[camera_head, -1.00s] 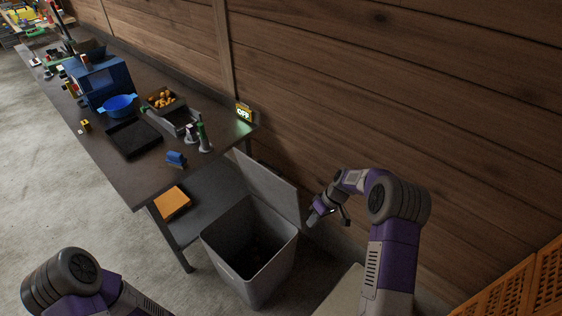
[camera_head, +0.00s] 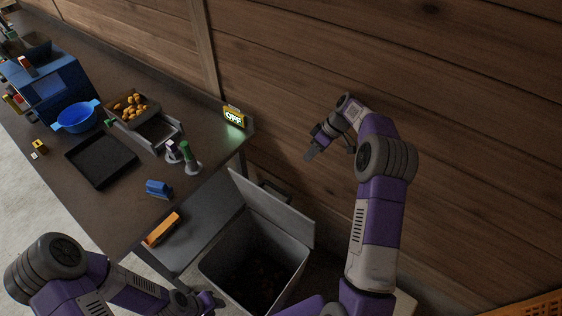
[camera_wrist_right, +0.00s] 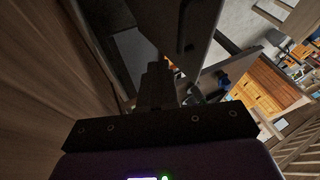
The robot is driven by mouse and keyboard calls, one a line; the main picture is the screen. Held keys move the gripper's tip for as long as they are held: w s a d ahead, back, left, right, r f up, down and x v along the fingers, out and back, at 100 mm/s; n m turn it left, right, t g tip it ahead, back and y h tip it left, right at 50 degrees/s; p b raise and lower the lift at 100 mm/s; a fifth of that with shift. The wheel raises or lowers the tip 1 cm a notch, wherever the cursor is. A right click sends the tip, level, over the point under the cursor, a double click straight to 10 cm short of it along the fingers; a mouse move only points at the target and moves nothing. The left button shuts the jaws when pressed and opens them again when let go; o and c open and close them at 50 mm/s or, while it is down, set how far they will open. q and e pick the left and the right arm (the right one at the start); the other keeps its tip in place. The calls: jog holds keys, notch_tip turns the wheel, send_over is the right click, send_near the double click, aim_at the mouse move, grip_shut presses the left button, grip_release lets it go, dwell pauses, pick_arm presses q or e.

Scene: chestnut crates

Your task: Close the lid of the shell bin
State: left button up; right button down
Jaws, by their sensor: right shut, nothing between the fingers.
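The grey shell bin (camera_head: 213,267) stands at the bottom middle of the head view. Its inside is dark, with some brownish contents at the bottom. Its lid (camera_head: 272,212) stands open and tilted up along the wall side, with a dark handle on its back. The lid (camera_wrist_right: 170,18) also shows close in the right wrist view. My right gripper (camera_head: 310,155) is shut and empty, above the lid near the wooden wall; its fingers (camera_wrist_right: 157,80) show in the wrist view. My left gripper (camera_head: 212,302) is low at the bin's near left side, its fingers too unclear to judge.
The dark workbench (camera_head: 135,205) runs to the left, with a black tray (camera_head: 100,160), blue bowl (camera_head: 77,117), crate of chestnuts (camera_head: 130,108), small bottles and a lit OFF sign (camera_head: 234,118). An orange object (camera_head: 162,229) lies on the lower shelf. The wall (camera_head: 400,70) bounds the right.

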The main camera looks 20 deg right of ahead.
jog(key=s+a+f+b, duration=0.1)
jog(key=a+f, duration=0.7)
jog(key=f, duration=0.1)
jog(key=shift+s+a+f, duration=0.15)
jog(key=shift+s+f, duration=0.15)
jog(key=shift+s, duration=0.05)
